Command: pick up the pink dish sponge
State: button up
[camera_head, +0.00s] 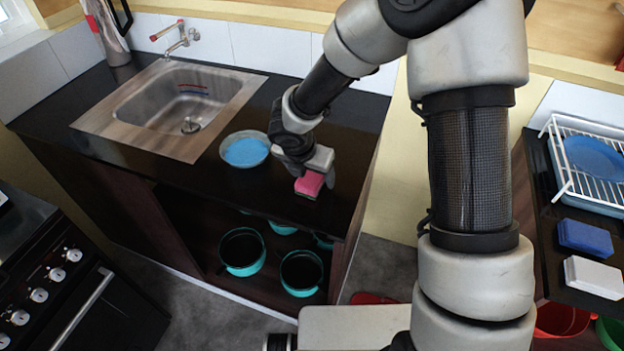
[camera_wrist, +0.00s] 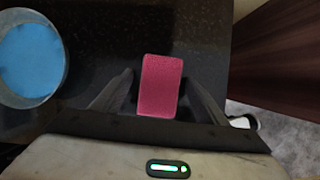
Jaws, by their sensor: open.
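The pink dish sponge (camera_head: 309,184) lies on the dark countertop (camera_head: 345,140) near its front right part. In the wrist view the sponge (camera_wrist: 160,85) is a pink upright rectangle in the middle. My gripper (camera_wrist: 160,88) is open, with one finger on each side of the sponge and dark counter showing in the gaps between. In the head view my gripper (camera_head: 306,172) is right over the sponge and hides part of it. I cannot tell how far down the fingertips reach.
A bowl with blue contents (camera_head: 246,151) stands left of the sponge; it also shows in the wrist view (camera_wrist: 30,58). A steel sink (camera_head: 180,105) is further left. Teal pots (camera_head: 301,272) stand on the shelf below. The counter's right edge is close to the gripper.

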aim_at(312, 174)
jog(key=shift+f, duration=0.1)
jog(key=shift+c, duration=0.4)
jog(key=c, duration=1.1)
jog(key=shift+o, duration=0.2)
notch_tip(312, 174, up, 10)
jog(key=p, duration=0.2)
jog(key=shift+p, duration=0.3)
